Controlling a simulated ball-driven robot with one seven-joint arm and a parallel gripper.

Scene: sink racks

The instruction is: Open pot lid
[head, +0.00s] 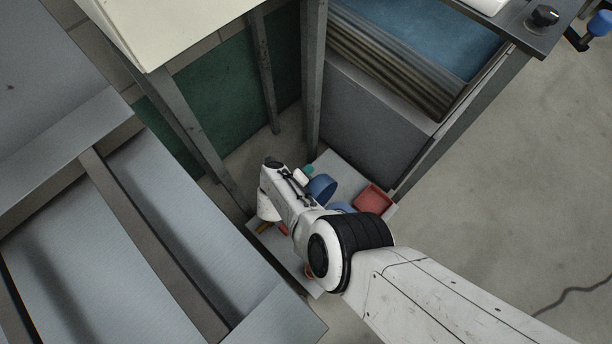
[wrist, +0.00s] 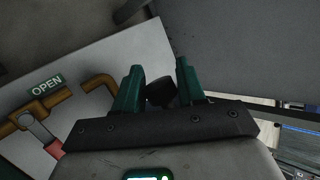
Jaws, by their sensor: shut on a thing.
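In the wrist view my gripper (wrist: 162,75) has its two green fingers on either side of a dark round knob (wrist: 160,93), and it is shut on this knob. The knob may belong to the pot lid; the rest of the lid is hidden behind the gripper body. In the head view my arm reaches down over a low grey board, and the fingertips are hidden under the arm. A blue round pot-like thing (head: 321,187) stands just right of my wrist. I cannot tell whether a lid is on it.
A red square tray (head: 373,198) lies at the board's right. Grey posts (head: 313,75), a grey bin wall (head: 365,120) and a metal counter (head: 180,225) close in the space.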

